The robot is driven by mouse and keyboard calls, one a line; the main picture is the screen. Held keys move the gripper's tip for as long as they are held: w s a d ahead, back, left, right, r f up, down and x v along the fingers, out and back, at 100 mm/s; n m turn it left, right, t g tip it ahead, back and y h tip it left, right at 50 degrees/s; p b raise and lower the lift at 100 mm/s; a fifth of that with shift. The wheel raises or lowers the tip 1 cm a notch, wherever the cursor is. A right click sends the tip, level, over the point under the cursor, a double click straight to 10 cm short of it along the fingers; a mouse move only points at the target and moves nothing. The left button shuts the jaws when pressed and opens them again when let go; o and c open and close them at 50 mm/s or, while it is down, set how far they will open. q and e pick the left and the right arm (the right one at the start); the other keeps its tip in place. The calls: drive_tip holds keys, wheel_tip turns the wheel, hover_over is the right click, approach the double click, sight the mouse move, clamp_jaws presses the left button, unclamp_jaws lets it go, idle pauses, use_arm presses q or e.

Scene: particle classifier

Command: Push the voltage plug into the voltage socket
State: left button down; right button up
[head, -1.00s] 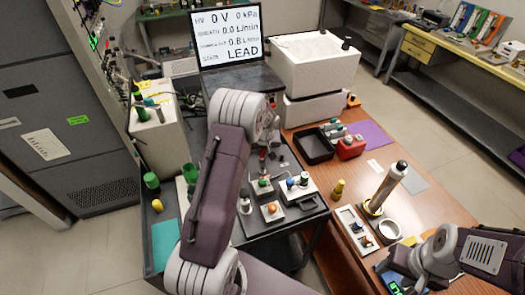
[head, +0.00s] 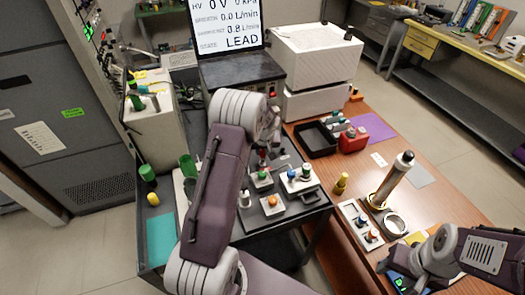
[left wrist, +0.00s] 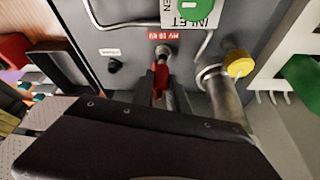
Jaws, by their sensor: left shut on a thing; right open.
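The red voltage plug (left wrist: 160,82) is held between the dark fingers of my left gripper (left wrist: 159,92) in the left wrist view. The plug points at a round metal socket (left wrist: 165,52) beside a red label on a grey panel. Plug and socket lie close together in line; I cannot tell whether they touch. In the head view my left gripper (head: 268,142) is small and partly hidden by its own wrist, over the cart. My right gripper (head: 397,280) is low at the right, open, above the wooden table.
In the left wrist view a metal cylinder with a yellow cap (left wrist: 238,63) stands right of the plug, and a black knob (left wrist: 115,66) is left. In the head view, switch boxes (head: 298,178) and a black tray (head: 315,140) lie nearby. A screen (head: 225,25) reads LEAD.

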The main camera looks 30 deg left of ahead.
sight(263, 154)
use_arm(q)
drive_tip(key=shift+b, duration=0.5)
idle(1.0)
drive_tip(key=shift+f+b, duration=1.55)
drive_tip(key=shift+b, duration=0.05)
drive_tip(key=c, duration=1.2)
unclamp_jaws()
drive_tip(key=v, duration=0.9)
drive_tip(key=shift+d, duration=0.1)
